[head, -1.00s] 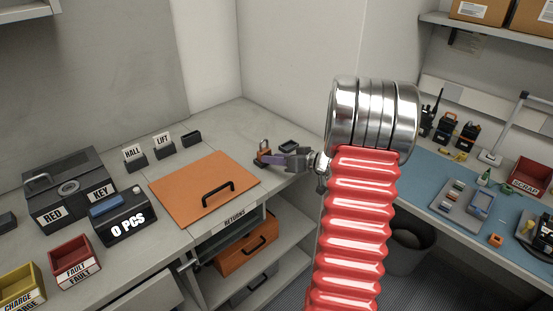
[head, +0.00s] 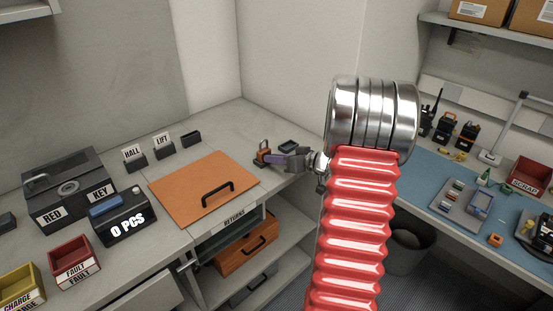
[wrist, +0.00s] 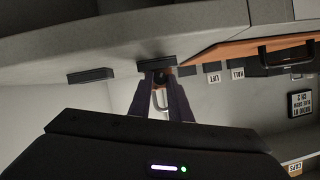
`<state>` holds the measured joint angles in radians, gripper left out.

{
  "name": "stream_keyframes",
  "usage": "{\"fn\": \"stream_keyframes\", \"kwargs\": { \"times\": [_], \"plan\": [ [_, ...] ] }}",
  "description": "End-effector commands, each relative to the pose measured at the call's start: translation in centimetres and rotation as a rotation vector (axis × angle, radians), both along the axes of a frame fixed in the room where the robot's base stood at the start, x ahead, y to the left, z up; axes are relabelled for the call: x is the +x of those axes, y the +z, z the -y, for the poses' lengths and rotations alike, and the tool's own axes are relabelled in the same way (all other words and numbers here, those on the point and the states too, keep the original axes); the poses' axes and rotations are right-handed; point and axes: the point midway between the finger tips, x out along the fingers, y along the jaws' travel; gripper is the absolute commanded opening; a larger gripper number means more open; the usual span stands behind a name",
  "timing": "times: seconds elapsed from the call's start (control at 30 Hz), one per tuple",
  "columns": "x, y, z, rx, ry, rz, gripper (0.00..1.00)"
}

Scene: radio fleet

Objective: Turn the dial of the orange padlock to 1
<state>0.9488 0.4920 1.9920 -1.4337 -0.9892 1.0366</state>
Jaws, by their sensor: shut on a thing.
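The orange padlock (head: 261,150) stands at the far corner of the left bench in the head view, small and partly covered by my fingers. My gripper (head: 268,158) reaches it from the right, its purple-grey fingers shut on the padlock's front. In the wrist view my fingertips (wrist: 161,76) close around a small dark part, and the padlock's pale metal shackle (wrist: 160,101) shows between the fingers. The number on the dial cannot be read in either view.
A small black tray (head: 288,146) lies just behind my gripper. A large orange panel with a black handle (head: 205,190) lies to the left. The HALL (head: 134,157) and LIFT (head: 163,146) holders stand behind it. Bench space around the padlock is mostly clear.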

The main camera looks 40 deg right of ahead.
Motion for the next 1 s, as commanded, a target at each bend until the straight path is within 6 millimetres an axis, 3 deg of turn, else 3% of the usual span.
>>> {"fn": "stream_keyframes", "kwargs": {
  "times": [1.0],
  "plan": [
    [-0.01,-0.02,-0.81,-0.555,0.002,0.012,0.0]
  ]
}}
